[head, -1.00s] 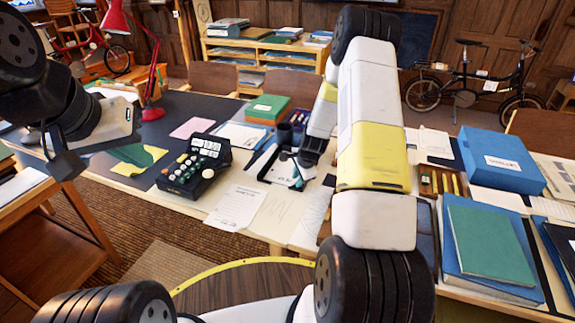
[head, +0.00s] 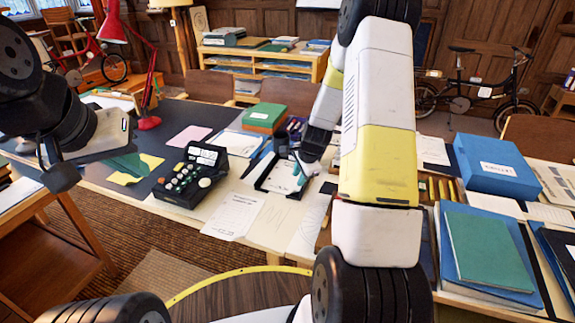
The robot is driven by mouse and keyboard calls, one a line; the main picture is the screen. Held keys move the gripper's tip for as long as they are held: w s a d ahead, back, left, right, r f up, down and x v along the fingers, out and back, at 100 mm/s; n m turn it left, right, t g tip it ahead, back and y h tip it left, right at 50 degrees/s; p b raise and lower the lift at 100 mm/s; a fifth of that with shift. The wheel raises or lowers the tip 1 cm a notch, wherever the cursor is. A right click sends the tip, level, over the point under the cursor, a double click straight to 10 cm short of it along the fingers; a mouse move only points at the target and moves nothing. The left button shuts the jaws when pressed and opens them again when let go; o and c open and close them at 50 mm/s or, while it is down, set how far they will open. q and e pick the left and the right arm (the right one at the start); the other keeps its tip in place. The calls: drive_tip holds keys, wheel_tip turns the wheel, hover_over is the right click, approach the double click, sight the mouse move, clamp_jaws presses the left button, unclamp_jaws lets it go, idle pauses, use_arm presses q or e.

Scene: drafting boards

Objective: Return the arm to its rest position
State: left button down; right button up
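My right arm reaches forward over the desk (head: 262,235). Its gripper (head: 304,166) is over the black-rimmed tray (head: 262,186), close to a teal item (head: 300,178) at the tray's right. The arm and the gripper's own body hide part of its fingers, so I cannot tell if they are open or shut, or if they touch the teal item. My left gripper (head: 85,165) is at the left, above the desk's left edge near a dark green sheet (head: 128,164). Its fingers are seen side-on and their gap is unclear.
Blue and green folders (head: 488,245) and a blue box (head: 497,163) are at the right. Papers (head: 235,214) lie in front. A wooden stand (head: 75,240) is at lower left.

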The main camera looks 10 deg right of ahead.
drive_tip(key=s+a+r+n, duration=0.2)
drive_tip(key=s+r+n, duration=0.1)
drive_tip(key=r, duration=0.5)
drive_tip(key=s+a+r+n+t+y, duration=0.1)
drive_tip(key=s+a+r+n, duration=0.1)
drive_tip(key=s+r, duration=0.35)
drive_tip(key=s+a+r+n, duration=0.2)
drive_tip(key=r+n, duration=0.1)
drive_tip(key=r, duration=0.6)
drive_tip(key=s+a+r+n, duration=0.1)
drive_tip(key=s+r+n, duration=0.3)
drive_tip(key=s, duration=0.5)
drive_tip(key=s+a+r+n, duration=0.1)
drive_tip(key=s+r+n, duration=0.3)
drive_tip(key=s, duration=0.5)
drive_tip(key=shift+s+a+r+t, duration=0.3)
drive_tip(key=shift+s+a+r, duration=0.05)
drive_tip(key=shift+s+r, duration=0.05)
